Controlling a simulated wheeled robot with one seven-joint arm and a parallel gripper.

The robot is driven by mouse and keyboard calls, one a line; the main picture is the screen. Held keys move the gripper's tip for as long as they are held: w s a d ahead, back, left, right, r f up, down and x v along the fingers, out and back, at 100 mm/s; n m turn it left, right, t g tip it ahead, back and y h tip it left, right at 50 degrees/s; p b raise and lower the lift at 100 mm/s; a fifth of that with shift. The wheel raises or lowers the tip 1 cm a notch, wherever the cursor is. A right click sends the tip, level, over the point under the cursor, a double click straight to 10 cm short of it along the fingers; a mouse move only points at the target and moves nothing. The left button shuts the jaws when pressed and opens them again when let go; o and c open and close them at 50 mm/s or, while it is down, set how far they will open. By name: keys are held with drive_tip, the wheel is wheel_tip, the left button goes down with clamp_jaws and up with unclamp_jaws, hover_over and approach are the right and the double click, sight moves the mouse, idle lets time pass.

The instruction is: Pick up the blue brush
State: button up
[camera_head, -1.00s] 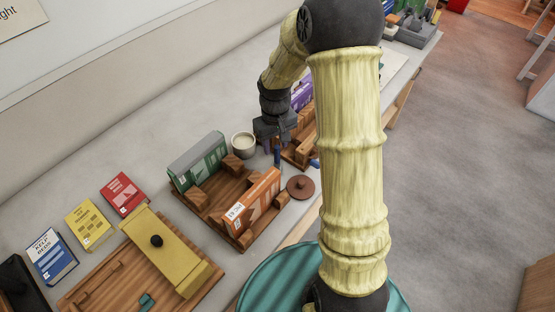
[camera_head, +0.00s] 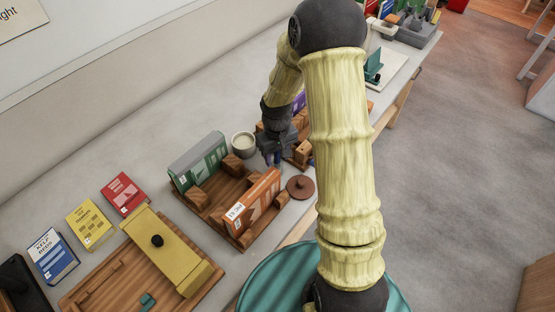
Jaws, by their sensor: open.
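My gripper (camera_head: 273,155) points down over the table, just right of a pale cup, and its jaws are open. A narrow blue piece (camera_head: 278,158), which may be the blue brush, shows at the fingertips. The fingers hide most of it, and I cannot tell whether they touch it. Another small bit of blue (camera_head: 311,162) shows at the table edge, partly behind my arm.
The pale cup (camera_head: 243,141) stands close to my gripper. A wooden rack holds a green book (camera_head: 198,160) and an orange book (camera_head: 252,202). A round brown lid (camera_head: 300,187) lies near the edge. Red (camera_head: 123,192), yellow (camera_head: 90,223) and blue (camera_head: 52,256) books lie left.

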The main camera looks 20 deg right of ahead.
clamp_jaws()
drive_tip(key=shift+r, duration=0.15)
wheel_tip(320, 180, up, 10)
drive_tip(key=shift+f, duration=0.1)
idle(0.4)
idle(0.4)
